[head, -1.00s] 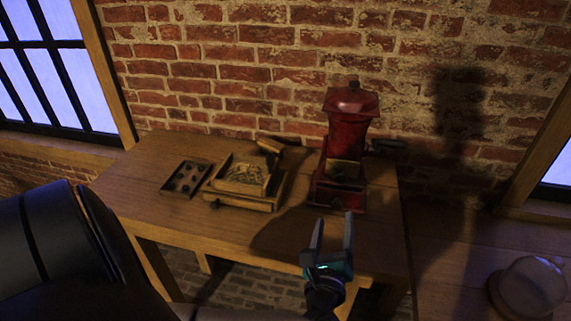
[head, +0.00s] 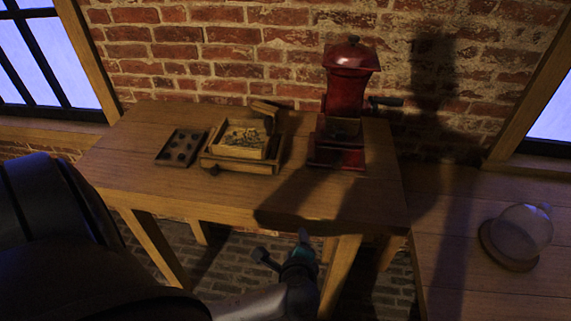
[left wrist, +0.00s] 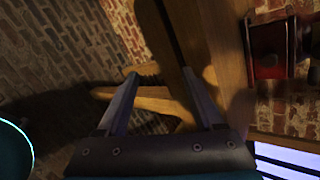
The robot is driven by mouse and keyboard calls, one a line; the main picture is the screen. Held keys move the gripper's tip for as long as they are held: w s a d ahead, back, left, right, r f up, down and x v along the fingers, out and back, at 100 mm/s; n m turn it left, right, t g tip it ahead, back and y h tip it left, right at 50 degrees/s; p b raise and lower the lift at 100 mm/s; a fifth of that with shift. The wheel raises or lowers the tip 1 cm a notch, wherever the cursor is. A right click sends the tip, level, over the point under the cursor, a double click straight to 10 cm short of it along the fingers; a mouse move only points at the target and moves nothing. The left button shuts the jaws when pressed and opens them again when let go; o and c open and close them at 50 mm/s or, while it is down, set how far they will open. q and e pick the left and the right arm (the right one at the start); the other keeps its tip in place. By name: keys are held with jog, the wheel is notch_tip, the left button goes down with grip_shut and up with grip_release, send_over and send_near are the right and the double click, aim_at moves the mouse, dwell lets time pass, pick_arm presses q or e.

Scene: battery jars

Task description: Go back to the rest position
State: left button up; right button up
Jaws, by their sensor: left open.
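My left gripper (head: 283,247) is open and empty, below and in front of the small wooden table's front edge (head: 250,215). In the left wrist view its two fingers (left wrist: 160,74) stand apart with nothing between them, and table wood shows behind them. My right gripper is not in view.
A red grinder-like device (head: 347,85) with a side handle stands at the table's back right; its red body also shows in the left wrist view (left wrist: 268,48). A wooden box (head: 240,140) and a dark tray with round hollows (head: 181,147) are left of it. A glass dome (head: 522,230) stands on the right-hand surface.

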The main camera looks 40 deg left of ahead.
pick_arm(q)
jog(key=shift+s+a+f, duration=0.15)
jog(key=shift+s+f, duration=0.25)
jog(key=shift+f, duration=0.35)
jog(key=s+d+f+n+g+h+b, duration=0.15)
jog(key=s+f, duration=0.25)
jog(key=f, duration=0.4)
jog(key=s+f+n+g+h+b, duration=0.15)
jog(key=s+f, duration=0.25)
jog(key=f, duration=0.4)
jog(key=s+f+n+g+h+b, duration=0.1)
jog(key=s+f+n+g, duration=0.1)
jog(key=s+f, duration=0.35)
jog(key=s+d+f+n+g+h+b, duration=0.2)
jog(key=s+d+f+n, duration=0.2)
jog(key=s+f, duration=0.9)
jog(key=s+n, duration=0.3)
jog(key=shift+s+f+h+b, duration=0.2)
jog(key=shift+f+h+b, duration=0.1)
jog(key=shift+b, duration=0.1)
